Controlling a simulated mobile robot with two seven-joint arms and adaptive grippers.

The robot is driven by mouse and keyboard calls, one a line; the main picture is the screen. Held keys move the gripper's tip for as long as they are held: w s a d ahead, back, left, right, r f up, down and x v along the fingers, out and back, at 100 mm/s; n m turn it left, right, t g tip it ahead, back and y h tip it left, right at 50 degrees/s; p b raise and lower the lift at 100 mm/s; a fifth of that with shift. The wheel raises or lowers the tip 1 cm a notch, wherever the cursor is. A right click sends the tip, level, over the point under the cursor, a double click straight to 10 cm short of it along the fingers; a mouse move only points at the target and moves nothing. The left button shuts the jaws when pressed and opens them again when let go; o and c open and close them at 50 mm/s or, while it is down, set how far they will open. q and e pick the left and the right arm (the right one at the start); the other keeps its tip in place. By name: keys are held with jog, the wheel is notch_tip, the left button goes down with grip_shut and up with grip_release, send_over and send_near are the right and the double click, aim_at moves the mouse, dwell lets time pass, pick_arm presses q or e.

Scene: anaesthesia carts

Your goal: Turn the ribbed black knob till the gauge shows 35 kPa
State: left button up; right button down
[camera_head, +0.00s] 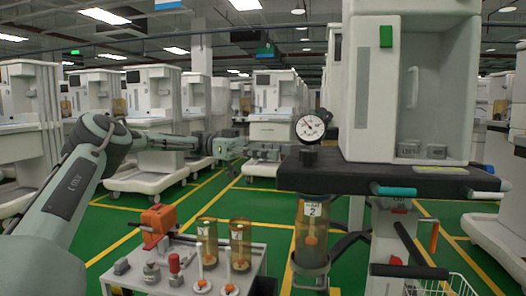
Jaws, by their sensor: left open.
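The round white gauge (310,127) with a dark rim and a reddish needle faces me at the left edge of the near cart. Its numbers are too small to read. A small black knob (309,156) sits just under the gauge, above a black block at the cart shelf's left end; its ribs cannot be made out. My left arm reaches in from the left. My left gripper (268,149) is open, points right towards the knob and appears apart from it, with its fingers small against the background. My right gripper does not show.
A canister labelled 2 (311,225) hangs below the gauge. The near cart's dark shelf (400,179) and white cabinet (362,90) stand to the right. A low white trolley (255,262) holds amber canisters (240,246) and an orange device (158,219). Green floor lies open behind.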

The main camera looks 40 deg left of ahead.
pick_arm(q)
jog(key=shift+v, duration=1.9)
